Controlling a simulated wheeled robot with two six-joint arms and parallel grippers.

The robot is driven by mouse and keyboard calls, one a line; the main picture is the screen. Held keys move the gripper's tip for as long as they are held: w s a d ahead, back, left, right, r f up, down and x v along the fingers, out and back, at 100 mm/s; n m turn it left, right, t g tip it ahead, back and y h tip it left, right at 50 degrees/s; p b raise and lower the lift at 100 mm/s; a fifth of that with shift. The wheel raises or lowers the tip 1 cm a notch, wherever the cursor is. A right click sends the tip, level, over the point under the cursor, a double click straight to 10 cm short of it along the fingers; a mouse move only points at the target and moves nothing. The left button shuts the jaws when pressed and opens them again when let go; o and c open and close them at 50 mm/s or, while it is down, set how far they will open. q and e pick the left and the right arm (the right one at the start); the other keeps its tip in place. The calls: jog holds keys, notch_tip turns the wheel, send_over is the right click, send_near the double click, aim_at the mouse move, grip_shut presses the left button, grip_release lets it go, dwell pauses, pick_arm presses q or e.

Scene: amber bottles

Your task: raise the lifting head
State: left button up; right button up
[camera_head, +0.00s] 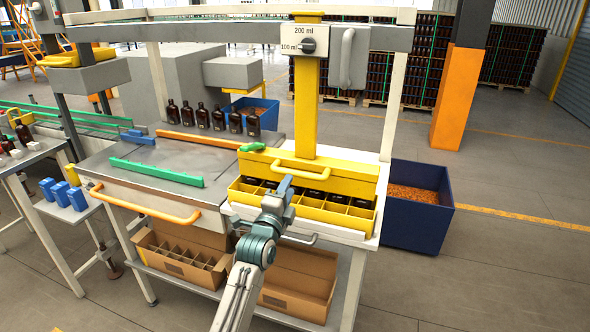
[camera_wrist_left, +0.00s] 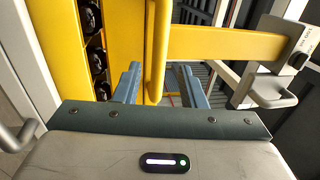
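The lifting head (camera_head: 355,187) is a yellow box with a front handle (camera_head: 312,175), below a yellow column (camera_head: 306,105). It is low, over a yellow divided crate (camera_head: 300,212) with dark bottles (camera_head: 317,195) in it. My left gripper (camera_head: 284,184) is at the left part of the handle. In the left wrist view, the handle (camera_wrist_left: 157,50) runs between the two fingers of my left gripper (camera_wrist_left: 160,85), with gaps on both sides. The fingers are apart and not closed on it. My right gripper is not in view.
A dial plate (camera_head: 302,40) marked 200 ml and 100 ml is on the frame above. Several amber bottles (camera_head: 204,115) stand at the table's back left. A green rail (camera_head: 155,172) lies on the table. A blue bin (camera_head: 415,220) stands right; cardboard boxes (camera_head: 185,258) sit below.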

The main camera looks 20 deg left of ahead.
aim_at(296, 176)
pick_arm(q)
jog(key=w, duration=0.2)
jog(key=w+p, duration=0.1)
jog(key=w, duration=0.1)
jog(key=w+r+p, duration=0.1)
jog(key=w, duration=0.2)
jog(key=shift+d+r, duration=0.1)
jog(key=shift+d, duration=0.05)
jog(key=shift+s, duration=0.1)
grip_shut()
